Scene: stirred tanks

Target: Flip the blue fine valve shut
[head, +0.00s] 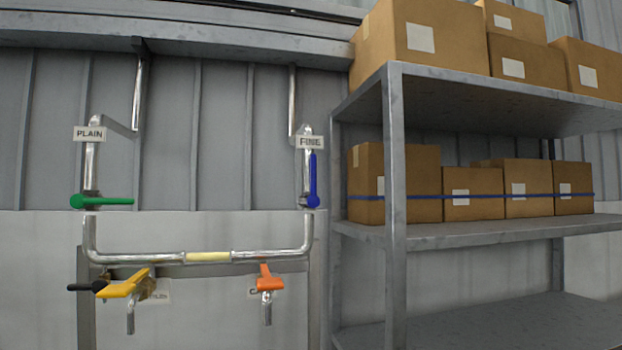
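The blue fine valve handle (314,180) stands upright, in line with the vertical pipe under the FINE sign (310,142). Its round hub is at the lower end of the handle. The green valve handle (105,201) under the PLAIN sign (89,133) lies level, across its own vertical pipe. Neither of my grippers shows in the head view, and nothing touches the blue handle.
A level pipe (150,257) joins the two uprights below the valves. Under it are a yellow lever (124,286), a black handle (86,286) and an orange lever (269,283). A metal shelf (395,180) with cardboard boxes stands close to the right of the blue valve.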

